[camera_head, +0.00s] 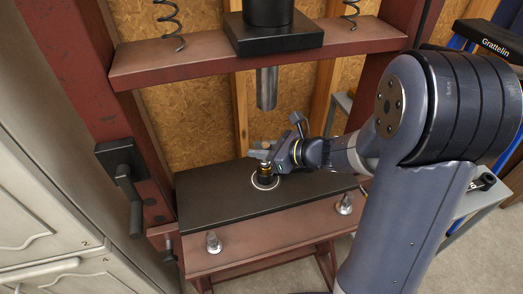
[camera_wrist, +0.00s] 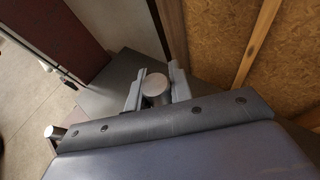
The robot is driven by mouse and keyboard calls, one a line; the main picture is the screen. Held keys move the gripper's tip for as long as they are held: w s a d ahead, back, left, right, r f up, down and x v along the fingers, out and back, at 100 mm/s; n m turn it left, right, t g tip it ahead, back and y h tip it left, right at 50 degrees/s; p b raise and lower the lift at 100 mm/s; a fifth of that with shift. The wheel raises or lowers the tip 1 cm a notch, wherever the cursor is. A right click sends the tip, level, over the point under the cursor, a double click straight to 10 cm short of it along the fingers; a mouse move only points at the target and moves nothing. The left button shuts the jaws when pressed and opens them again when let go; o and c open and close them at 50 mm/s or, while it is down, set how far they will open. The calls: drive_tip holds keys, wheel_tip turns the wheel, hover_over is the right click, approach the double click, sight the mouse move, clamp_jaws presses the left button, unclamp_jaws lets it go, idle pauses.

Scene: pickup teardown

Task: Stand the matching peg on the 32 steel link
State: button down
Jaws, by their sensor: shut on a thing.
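My gripper (camera_head: 264,156) is shut on the peg, a grey cylinder (camera_wrist: 155,86) whose round end shows between the two fingers in the wrist view. The peg's top (camera_head: 266,145) shows just above the fingers in the head view. Directly below the fingers is a brass-coloured round piece (camera_head: 265,168) over a dark round base (camera_head: 266,181), inside a white ring on the black plate. The peg looks upright. I cannot tell whether its lower end touches the pieces below. No number is readable, and I cannot tell which piece is the steel link.
The black plate (camera_head: 215,194) lies on the red press bed (camera_head: 265,238), with bolts (camera_head: 213,243) at its front. The press ram (camera_head: 266,88) hangs above and behind my gripper. Red posts (camera_head: 90,80) stand at both sides. The plate around the ring is clear.

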drive_tip(key=shift+f, duration=0.35)
idle(0.4)
drive_tip(key=c, duration=1.2)
unclamp_jaws()
drive_tip(key=shift+d, duration=0.1)
drive_tip(key=v, duration=1)
drive_tip(key=shift+s+d+r, duration=0.2)
drive_tip(key=shift+d, duration=0.05)
drive_tip(key=shift+a, duration=0.1)
